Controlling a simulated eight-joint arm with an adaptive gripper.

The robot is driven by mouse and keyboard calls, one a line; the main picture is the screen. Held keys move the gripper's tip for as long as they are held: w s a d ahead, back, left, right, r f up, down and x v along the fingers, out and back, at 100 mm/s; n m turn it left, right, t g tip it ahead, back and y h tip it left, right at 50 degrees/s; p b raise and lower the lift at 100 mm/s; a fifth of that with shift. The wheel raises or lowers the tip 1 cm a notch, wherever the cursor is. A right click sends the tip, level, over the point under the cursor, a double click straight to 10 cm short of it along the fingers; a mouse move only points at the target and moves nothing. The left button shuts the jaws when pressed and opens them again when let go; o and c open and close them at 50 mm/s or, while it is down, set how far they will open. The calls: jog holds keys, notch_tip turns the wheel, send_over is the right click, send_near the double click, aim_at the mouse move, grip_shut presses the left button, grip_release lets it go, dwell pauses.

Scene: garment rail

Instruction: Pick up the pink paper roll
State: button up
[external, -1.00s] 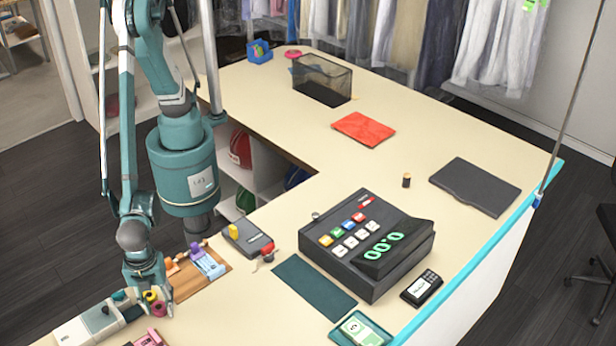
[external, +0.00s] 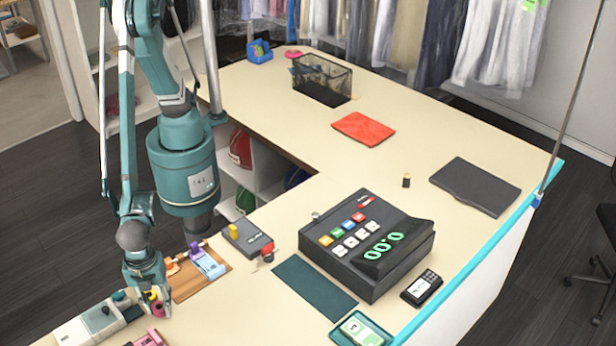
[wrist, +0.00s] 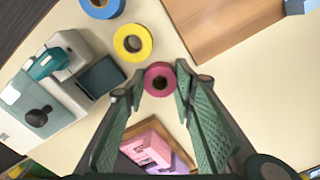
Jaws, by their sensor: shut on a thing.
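The pink paper roll (wrist: 159,79) is a small ring with a dark hole. In the wrist view it sits between the tips of my gripper (wrist: 159,87), with a green finger against each side. In the external view my gripper (external: 149,298) points down at the near left of the counter, and the pink roll (external: 157,307) shows at its fingertips. I cannot tell whether the roll is clear of the counter.
A grey device (wrist: 62,85) stands to the left, a wooden tray (wrist: 225,28) to the upper right. Pink boxes (wrist: 147,148) lie below. A cash register (external: 368,246) stands farther right.

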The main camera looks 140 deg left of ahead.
aim_at(159, 307)
jog(key=shift+r, duration=0.1)
notch_tip(159, 307, up, 10)
dwell(0.7)
